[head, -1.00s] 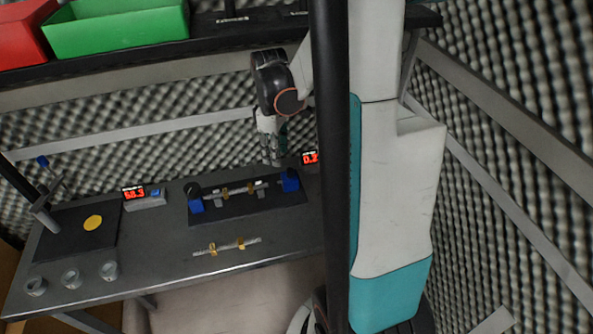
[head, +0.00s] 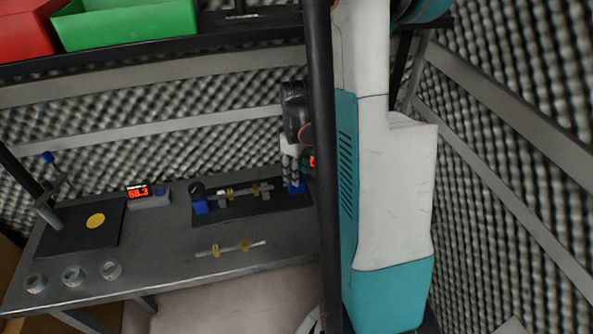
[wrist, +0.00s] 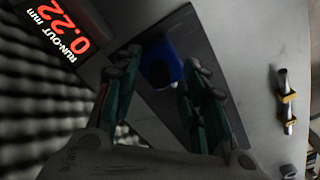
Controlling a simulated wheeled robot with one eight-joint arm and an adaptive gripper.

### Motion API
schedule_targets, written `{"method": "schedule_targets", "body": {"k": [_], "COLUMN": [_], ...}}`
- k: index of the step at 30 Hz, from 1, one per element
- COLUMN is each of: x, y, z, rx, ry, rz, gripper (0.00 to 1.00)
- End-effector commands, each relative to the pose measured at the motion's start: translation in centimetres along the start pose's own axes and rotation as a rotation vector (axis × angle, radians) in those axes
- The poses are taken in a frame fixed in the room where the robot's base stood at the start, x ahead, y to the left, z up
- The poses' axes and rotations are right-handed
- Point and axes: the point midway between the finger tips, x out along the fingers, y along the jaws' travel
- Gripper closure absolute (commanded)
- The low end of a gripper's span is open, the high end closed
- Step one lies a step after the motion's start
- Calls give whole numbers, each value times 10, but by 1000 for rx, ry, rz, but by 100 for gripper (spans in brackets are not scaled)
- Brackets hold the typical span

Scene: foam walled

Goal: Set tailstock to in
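The tailstock, a blue block (head: 297,187), stands at the right end of a dark fixture plate (head: 225,214). It also shows in the wrist view as a blue block with a dark round part (wrist: 168,66). A shaft with yellowish bands (head: 240,191) lies along the fixture, with another blue block (head: 200,207) at its left end. My gripper (head: 291,184) points down over the tailstock and partly hides it. In the wrist view my gripper (wrist: 160,72) has its fingers apart, with the blue block between or just beyond the tips. Contact cannot be told.
A run-out display (wrist: 62,25) reading 0.22 is close beside my gripper. A second shaft (head: 230,249) lies on the bench front. A 58.3 display (head: 140,192), several grey rings (head: 72,275) and a pad with a yellow disc (head: 95,221) are to the left.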

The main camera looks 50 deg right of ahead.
Motion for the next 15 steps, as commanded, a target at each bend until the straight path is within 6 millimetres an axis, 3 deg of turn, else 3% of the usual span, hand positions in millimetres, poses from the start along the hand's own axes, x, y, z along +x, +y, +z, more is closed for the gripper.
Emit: {"method": "schedule_targets", "body": {"k": [3, 8, 9, 15], "x": [0, 0, 0, 0], "y": [0, 0, 0, -2], "z": [0, 0, 0, -2], "rx": [0, 0, 0, -1], "ry": [0, 0, 0, 0], "rz": [0, 0, 0, 0], "gripper": [61, 97, 100, 100]}}
